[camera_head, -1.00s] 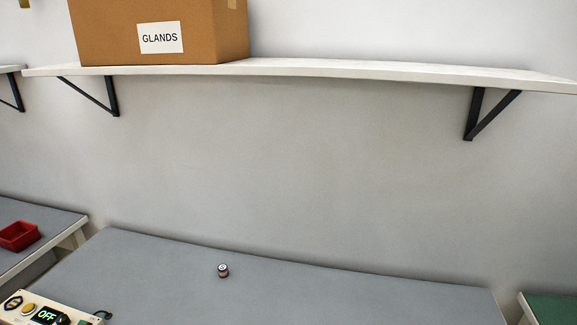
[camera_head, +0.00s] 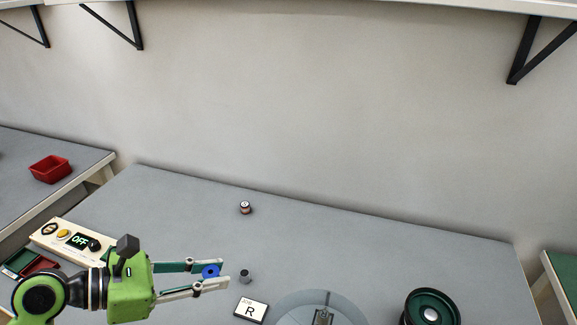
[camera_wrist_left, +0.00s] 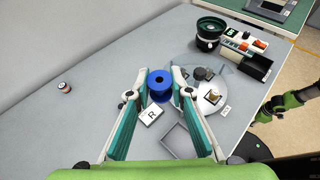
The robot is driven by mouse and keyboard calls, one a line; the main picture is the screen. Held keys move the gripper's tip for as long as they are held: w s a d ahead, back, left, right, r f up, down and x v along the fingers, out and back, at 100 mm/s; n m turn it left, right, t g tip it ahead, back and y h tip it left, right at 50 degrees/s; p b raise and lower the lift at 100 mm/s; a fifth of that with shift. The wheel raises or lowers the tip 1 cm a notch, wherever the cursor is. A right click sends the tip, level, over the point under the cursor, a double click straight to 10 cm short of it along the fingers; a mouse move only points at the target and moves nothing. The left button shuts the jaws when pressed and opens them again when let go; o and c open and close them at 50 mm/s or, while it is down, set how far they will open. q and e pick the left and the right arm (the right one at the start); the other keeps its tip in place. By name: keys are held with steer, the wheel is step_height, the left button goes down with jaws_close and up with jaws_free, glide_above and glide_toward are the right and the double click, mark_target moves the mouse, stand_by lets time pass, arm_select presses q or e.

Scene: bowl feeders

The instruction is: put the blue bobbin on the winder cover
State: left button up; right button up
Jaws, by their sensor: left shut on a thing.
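My left gripper (camera_head: 226,274) is shut on the blue bobbin (camera_head: 210,271) and holds it between its fingers above the grey table. In the left wrist view the blue bobbin (camera_wrist_left: 160,85) sits between the fingertips (camera_wrist_left: 160,83). No part is clearly marked as the winder cover. A pale round disc (camera_head: 290,308) with a metal fitting lies to the right of the gripper and is cut off below; it also shows in the left wrist view (camera_wrist_left: 190,108). A green arm part shows at the right of the left wrist view, but its fingers cannot be made out.
A copper-and-white bobbin (camera_head: 245,208) stands farther back. The table's back is mostly clear.

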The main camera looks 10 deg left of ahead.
mark_target(211, 271)
arm_select(q)
steer(key=w+a+f+n+t+y, duration=0.1)
steer(key=w+a+f+n, duration=0.1)
steer(key=w+f, duration=0.3)
steer(key=w+a+f+n+t+y, duration=0.1)
steer(key=w+a+f, duration=0.3)
steer(key=f, duration=0.5)
steer(key=w+a+f+n+t+y+b, duration=0.1)
steer(key=w+a+f+n+t+y, duration=0.1)
steer(key=w+f, duration=0.5)
steer(key=shift+w+a+f+n+t+y, duration=0.15)
steer(key=shift+w+a+y, duration=0.1)
steer(key=shift+w+a, duration=0.2)
steer(key=shift+w+a+f+n+t+y, duration=0.15)
steer(key=shift+w+a+y, duration=0.15)
steer(key=shift+a, duration=0.25)
steer(key=shift+w+a+f, duration=0.1)
steer(key=shift+w, duration=0.05)
steer(key=shift+w+a+f+b, duration=0.15)
steer(key=shift+f+b, duration=0.45)
steer(key=shift+f, duration=1.2)
steer(key=shift+f, duration=0.1)
steer(key=o, duration=1)
